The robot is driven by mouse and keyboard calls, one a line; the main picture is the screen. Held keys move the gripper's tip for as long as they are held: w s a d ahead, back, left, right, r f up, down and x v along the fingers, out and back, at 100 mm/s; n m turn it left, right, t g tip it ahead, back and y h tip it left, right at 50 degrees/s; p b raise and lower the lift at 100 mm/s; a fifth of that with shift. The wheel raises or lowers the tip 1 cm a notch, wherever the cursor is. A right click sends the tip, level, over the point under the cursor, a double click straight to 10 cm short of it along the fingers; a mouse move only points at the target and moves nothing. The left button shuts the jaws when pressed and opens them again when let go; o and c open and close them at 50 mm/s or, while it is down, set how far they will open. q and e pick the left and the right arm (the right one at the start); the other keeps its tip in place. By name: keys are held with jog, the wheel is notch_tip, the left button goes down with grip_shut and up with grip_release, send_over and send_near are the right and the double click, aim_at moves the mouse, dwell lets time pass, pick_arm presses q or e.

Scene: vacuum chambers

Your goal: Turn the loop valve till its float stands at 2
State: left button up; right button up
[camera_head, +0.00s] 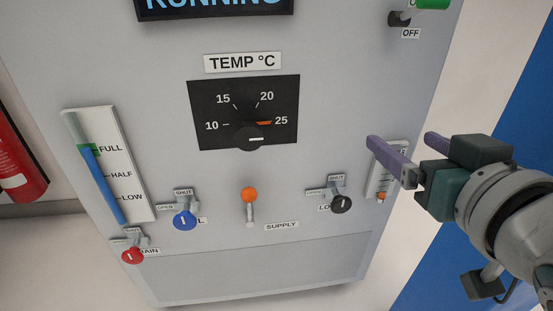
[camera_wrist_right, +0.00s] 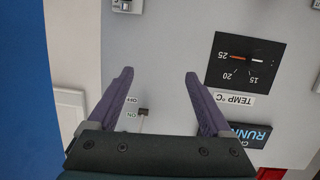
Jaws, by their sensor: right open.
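The loop valve (camera_head: 341,204) is a black round knob with a white mark, low on the right of the grey panel in the head view. SHUT and OPEN labels sit above it, and its LO... label is partly covered. The small float gauge (camera_head: 381,187) is to its right, with an orange float near the bottom; my right gripper covers most of its scale. My right gripper (camera_head: 401,140) is open and empty, above and right of the valve, apart from it. Its two purple fingers also show in the wrist view (camera_wrist_right: 159,75). My left gripper is not in view.
A blue knob (camera_head: 185,220), a red drain knob (camera_head: 132,256) and an orange-tipped supply lever (camera_head: 249,196) are on the panel. The temperature dial (camera_head: 249,135) sits above. The panel's lower part is bare.

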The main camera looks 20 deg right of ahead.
aim_at(343, 206)
notch_tip(343, 206, down, 21)
jog(key=w+a+t+b, duration=0.1)
jog(key=w+t+b, duration=0.15)
jog(key=b, duration=1.75)
jog(key=shift+t, duration=0.25)
jog(key=b+x, duration=0.2)
jog(key=x, duration=0.7)
jog(key=shift+r, duration=0.1)
